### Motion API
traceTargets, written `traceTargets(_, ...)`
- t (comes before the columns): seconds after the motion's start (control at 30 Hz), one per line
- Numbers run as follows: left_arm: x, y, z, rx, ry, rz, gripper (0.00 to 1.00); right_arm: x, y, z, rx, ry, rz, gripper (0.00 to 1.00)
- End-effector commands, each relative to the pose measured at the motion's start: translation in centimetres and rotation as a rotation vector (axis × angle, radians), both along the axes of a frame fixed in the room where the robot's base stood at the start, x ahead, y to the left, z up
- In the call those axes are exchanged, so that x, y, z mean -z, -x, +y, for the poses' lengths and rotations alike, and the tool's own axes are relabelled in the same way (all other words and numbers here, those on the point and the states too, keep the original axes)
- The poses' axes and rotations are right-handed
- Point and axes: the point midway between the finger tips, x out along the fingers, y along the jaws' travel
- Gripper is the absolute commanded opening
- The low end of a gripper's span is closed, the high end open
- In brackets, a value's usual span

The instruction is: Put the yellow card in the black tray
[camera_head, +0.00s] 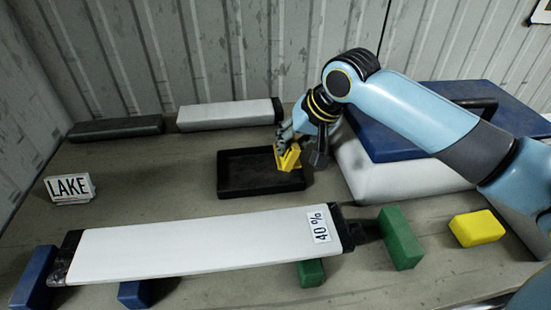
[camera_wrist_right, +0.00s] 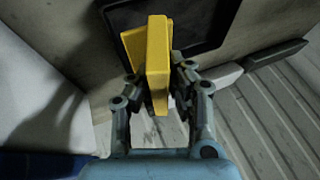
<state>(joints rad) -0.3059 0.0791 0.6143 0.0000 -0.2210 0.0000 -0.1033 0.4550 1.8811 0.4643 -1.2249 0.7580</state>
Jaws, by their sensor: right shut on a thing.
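The black tray (camera_head: 250,187) lies on the table near the middle in the head view, and part of it shows at the top of the wrist view (camera_wrist_right: 208,38). My right gripper (camera_head: 286,142) is shut on the yellow card (camera_head: 288,158), at the right part of the tray. In the wrist view the yellow card (camera_wrist_right: 158,50) stands between the two fingers (camera_wrist_right: 159,82), with the tray beyond it. I cannot tell whether the card touches the tray floor. My left gripper is not in view.
A blue case (camera_head: 400,135) on a white box (camera_head: 395,185) stands right of the tray. A long white core liner (camera_head: 190,245) lies in front on blue and green blocks. A yellow block (camera_head: 477,228) lies at right, a LAKE sign (camera_head: 70,188) at left.

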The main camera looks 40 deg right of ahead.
Motion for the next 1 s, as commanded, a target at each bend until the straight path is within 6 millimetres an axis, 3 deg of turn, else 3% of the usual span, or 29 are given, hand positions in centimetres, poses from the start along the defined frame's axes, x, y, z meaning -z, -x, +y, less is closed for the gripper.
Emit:
traceTargets(0.1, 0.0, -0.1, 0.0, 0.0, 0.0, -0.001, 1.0, 1.4, -2.3, 1.0, 0.001, -0.004, -0.001, 0.0)
traceTargets(0.27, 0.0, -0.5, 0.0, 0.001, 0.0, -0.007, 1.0, 2.3, -3.7, 1.4, -0.001, 0.0, 0.0, 0.0)
traceTargets(0.6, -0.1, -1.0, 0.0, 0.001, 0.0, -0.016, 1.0, 6.3, -3.7, 1.4, -0.001, 0.002, 0.0, 0.0)
traceTargets(0.97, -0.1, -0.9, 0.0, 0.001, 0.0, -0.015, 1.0, 6.7, -3.7, 1.4, -0.001, 0.002, 0.0, 0.0)
traceTargets(1.0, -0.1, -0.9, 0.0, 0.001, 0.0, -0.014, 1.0, 6.7, -3.7, 1.4, -0.001, 0.002, 0.0, 0.19)
